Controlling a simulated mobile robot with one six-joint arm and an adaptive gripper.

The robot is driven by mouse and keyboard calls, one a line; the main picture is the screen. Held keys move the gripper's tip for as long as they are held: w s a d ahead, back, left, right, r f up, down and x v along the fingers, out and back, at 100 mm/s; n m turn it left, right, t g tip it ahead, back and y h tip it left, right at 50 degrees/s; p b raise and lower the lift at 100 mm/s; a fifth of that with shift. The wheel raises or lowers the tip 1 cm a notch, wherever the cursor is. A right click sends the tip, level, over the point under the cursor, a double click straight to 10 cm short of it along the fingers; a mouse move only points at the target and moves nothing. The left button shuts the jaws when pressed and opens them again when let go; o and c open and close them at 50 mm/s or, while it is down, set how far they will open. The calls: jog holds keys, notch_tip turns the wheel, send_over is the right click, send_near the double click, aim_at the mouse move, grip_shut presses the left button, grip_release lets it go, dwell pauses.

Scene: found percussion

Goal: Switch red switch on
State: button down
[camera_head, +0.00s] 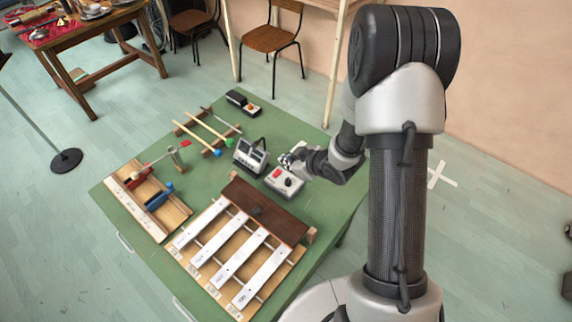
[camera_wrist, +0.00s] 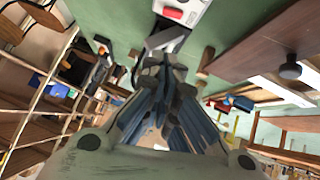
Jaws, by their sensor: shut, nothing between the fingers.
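The red switch (camera_head: 277,173) is a small red rocker on top of a pale box (camera_head: 285,187) that also carries a dark knob. The box stands on the green table, behind the brown board. My gripper (camera_head: 288,159) is shut and empty, close to the box on its far side and seemingly above the table. In the wrist view the red switch (camera_wrist: 173,14) shows at the top edge on the white box (camera_wrist: 196,13), beyond my closed fingertips (camera_wrist: 164,64). I cannot tell whether the switch is on or off.
A grey metronome-like device (camera_head: 251,155) stands left of the pale box. A xylophone (camera_head: 237,258) with a brown board (camera_head: 265,209) fills the table's front. A wooden tray (camera_head: 146,205), mallets (camera_head: 205,134) and a small black box (camera_head: 236,98) lie farther left and back.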

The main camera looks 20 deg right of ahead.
jog(key=b, duration=0.3)
send_over(277, 176)
notch_tip(277, 176, down, 7)
jog(key=shift+r, duration=0.2)
jog(key=shift+d+f+b, duration=0.15)
jog(key=shift+f, duration=0.45)
jog(key=shift+d+f+b, duration=0.15)
jog(key=shift+f, duration=0.4)
jog(key=shift+w+d+f, duration=0.1)
jog(key=shift+w+f, duration=0.05)
jog(key=shift+f, duration=0.25)
jog(key=shift+w+d+f+b, duration=0.15)
jog(key=shift+d+f+b, duration=0.15)
jog(key=shift+f, duration=0.15)
jog(key=shift+a, duration=0.15)
jog(key=shift+s+a+b, duration=0.3)
jog(key=shift+s+a, duration=0.3)
jog(key=shift+s, duration=0.05)
